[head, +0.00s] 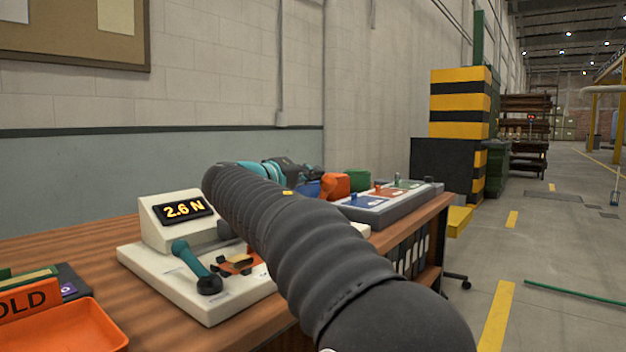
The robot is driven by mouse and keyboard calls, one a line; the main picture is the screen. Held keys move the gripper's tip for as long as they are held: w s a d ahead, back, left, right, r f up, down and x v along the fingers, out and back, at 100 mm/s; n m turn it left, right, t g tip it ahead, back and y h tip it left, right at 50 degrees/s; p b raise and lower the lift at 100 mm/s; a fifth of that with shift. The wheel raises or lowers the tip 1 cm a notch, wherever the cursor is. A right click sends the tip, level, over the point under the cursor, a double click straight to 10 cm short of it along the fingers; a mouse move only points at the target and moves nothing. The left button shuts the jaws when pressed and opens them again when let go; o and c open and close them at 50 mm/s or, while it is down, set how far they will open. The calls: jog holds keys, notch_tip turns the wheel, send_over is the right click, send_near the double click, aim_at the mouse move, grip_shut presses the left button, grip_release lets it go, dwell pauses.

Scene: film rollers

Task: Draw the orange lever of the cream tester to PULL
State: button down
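The cream tester (165,285) stands on the wooden bench at lower left, its raised housing showing a lit "2.6 N" display (184,209). A teal lever (190,258) with a dark knob (209,284) slants across its front. An orange part (240,265) with dark pieces lies right of that lever; I cannot tell whether it is the orange lever. The labels on the base are too small to read. My sleeved arm hides the tester's right side. My gripper (308,171) shows small and dark behind the arm, above the bench; its fingers are not clear.
An orange tray (75,335) marked "OLD" sits at lower left. Blue, orange (335,186) and green containers stand beyond my arm, left of a grey tray (425,193) with coloured panels. The wall runs behind the bench. Open floor lies right.

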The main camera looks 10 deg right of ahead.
jog(key=shift+s+f, duration=0.2)
jog(key=shift+s, duration=0.1)
dwell(0.4)
